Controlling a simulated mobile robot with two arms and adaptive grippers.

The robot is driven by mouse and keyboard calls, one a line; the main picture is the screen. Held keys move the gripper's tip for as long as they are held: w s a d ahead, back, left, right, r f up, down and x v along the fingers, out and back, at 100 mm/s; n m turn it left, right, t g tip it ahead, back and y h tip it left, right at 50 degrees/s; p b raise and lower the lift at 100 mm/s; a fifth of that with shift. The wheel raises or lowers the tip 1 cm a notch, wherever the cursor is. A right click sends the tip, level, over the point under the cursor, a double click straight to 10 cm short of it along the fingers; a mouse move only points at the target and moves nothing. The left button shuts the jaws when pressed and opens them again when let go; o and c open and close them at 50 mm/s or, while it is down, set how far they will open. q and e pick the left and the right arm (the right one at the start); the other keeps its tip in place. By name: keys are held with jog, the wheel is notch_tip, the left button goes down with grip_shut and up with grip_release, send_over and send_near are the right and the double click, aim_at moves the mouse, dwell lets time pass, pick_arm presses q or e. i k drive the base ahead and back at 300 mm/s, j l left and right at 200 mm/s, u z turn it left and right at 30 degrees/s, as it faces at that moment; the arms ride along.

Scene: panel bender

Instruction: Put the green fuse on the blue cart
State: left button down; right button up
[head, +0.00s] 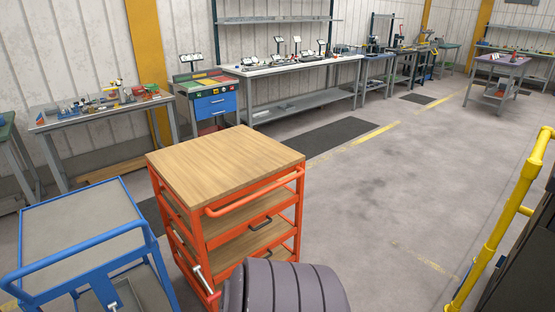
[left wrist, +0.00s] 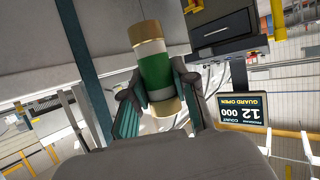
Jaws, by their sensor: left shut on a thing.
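The green fuse (left wrist: 155,70), a cylinder with a green middle band and brass-coloured ends, is held between the fingers of my left gripper (left wrist: 158,97) in the left wrist view. Its upper end sticks out beyond the fingers. The blue cart (head: 80,220) stands at the lower left of the head view, with a bare grey top and a blue rail frame. The fuse and both grippers' fingers do not show in the head view. My right gripper is in neither view.
An orange cart (head: 225,165) with an empty wooden top stands just right of the blue cart. Workbenches line the back wall, one with assorted parts (head: 110,108). A yellow railing (head: 505,220) is at the right. Open floor (head: 380,200) lies between.

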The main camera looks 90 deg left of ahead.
aim_at(78, 213)
jog(key=j+u, duration=0.25)
jog(key=u, duration=0.2)
jog(key=j+u, duration=0.65)
jog(key=u, duration=0.2)
jog(key=j+u, duration=0.25)
jog(key=u, duration=0.2)
jog(key=i+j+u, duration=0.15)
jog(key=u, duration=0.25)
jog(key=j, duration=0.1)
